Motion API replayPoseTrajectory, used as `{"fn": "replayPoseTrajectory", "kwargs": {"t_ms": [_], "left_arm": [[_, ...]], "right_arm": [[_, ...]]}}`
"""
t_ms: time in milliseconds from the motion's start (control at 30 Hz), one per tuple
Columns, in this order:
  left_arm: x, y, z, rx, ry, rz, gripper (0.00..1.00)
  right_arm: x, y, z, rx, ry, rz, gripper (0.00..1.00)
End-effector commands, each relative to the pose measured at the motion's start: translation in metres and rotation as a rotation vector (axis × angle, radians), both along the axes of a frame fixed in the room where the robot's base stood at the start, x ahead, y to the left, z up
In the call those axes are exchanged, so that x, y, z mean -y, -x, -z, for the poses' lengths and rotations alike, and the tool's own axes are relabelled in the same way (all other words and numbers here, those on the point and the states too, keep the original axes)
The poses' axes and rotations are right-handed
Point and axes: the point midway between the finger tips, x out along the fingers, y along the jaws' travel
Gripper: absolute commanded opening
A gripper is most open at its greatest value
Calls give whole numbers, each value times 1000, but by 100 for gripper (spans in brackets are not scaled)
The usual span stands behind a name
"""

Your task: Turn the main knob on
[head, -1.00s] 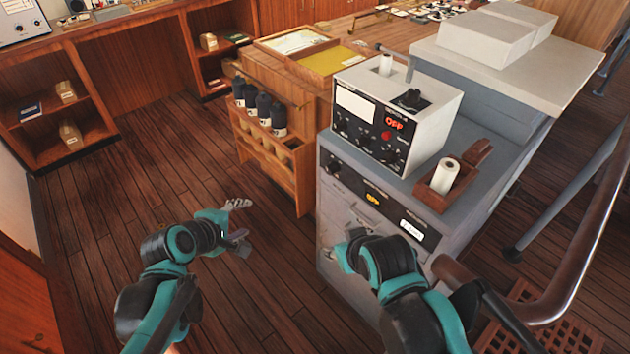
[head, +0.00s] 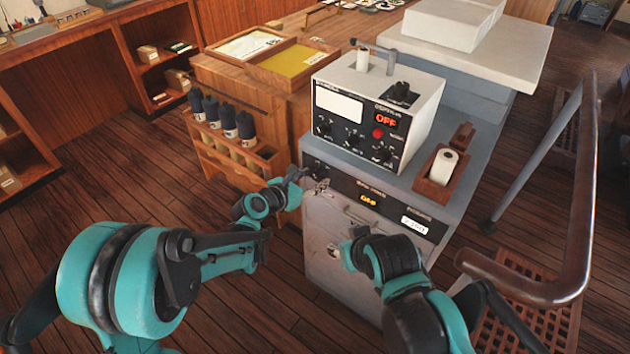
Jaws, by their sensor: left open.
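The grey cabinet (head: 350,265) has a dark front strip with a dark knob (head: 318,169) at its left end and a small orange display (head: 368,199) I cannot read surely. The frames do not label which knob is the main one. My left gripper (head: 308,178) is open, close to the strip's knob; contact is unclear. My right gripper (head: 338,250) is low before the cabinet, fingers partly hidden.
A wooden rack (head: 230,155) with several dark bottles stands left of the cabinet. A paper roll in a wooden holder (head: 440,170) sits right of the box. A curved handrail (head: 565,285) borders the right side. The floor at left is clear.

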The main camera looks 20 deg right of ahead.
Motion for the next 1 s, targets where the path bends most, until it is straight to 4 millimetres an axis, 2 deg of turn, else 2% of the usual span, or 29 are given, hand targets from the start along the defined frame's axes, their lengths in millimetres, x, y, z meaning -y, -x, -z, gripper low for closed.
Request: {"fn": "replayPoseTrajectory", "kwargs": {"t_ms": [133,400,433,467,600,1000], "left_arm": [[9,-7,6,0,-1,1,51],[11,-8,5,1,-2,1,51],[11,-8,5,1,-2,1,48],[11,-8,5,1,-2,1,40],[10,-8,5,1,-2,1,3],[11,-7,5,35,-28,1,1]], "right_arm": [[0,0,5,0,0,0,40],[0,0,4,0,0,0,40],[0,0,4,0,0,0,40],[0,0,4,0,0,0,40],[0,0,5,0,0,0,40],[0,0,6,0,0,0,40]]}}
